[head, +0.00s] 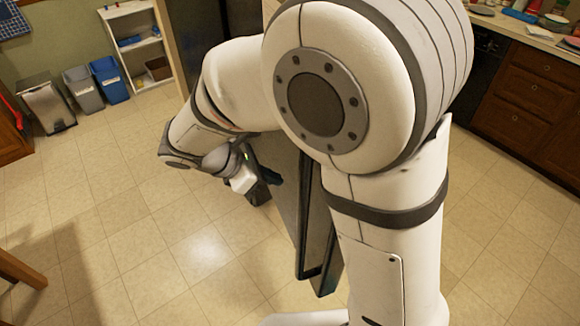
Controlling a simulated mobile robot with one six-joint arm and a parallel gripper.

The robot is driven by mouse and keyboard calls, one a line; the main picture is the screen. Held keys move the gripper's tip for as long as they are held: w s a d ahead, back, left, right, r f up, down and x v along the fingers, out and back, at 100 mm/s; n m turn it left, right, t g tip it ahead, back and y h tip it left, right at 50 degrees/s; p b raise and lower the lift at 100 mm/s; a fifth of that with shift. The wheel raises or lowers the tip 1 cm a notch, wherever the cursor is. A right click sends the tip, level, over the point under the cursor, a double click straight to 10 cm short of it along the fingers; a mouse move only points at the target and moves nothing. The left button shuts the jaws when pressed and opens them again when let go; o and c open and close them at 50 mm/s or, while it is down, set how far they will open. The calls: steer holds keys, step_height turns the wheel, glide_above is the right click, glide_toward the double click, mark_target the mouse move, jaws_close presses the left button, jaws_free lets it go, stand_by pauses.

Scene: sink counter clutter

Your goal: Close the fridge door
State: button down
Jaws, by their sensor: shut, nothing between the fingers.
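The fridge door (289,210) appears as a grey panel with a dark edge, standing open and jutting out over the tiled floor. Much of it is hidden behind my arm. The dark fridge body (212,28) shows at the back, behind my arm. My gripper (268,182) is low in the middle of the head view, just left of the door panel. It is shut and holds nothing. I cannot tell whether its fingers touch the door.
A white shelf (135,45) stands at the back left. Wooden cabinets (520,105) with a cluttered counter line the right.

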steer(key=shift+w+d+p, duration=0.25)
steer(key=shift+w+d, duration=0.05)
steer(key=shift+d, duration=0.65)
steer(key=shift+w+d+p, duration=0.25)
steer(key=shift+w+d, duration=0.05)
steer(key=shift+d, duration=0.65)
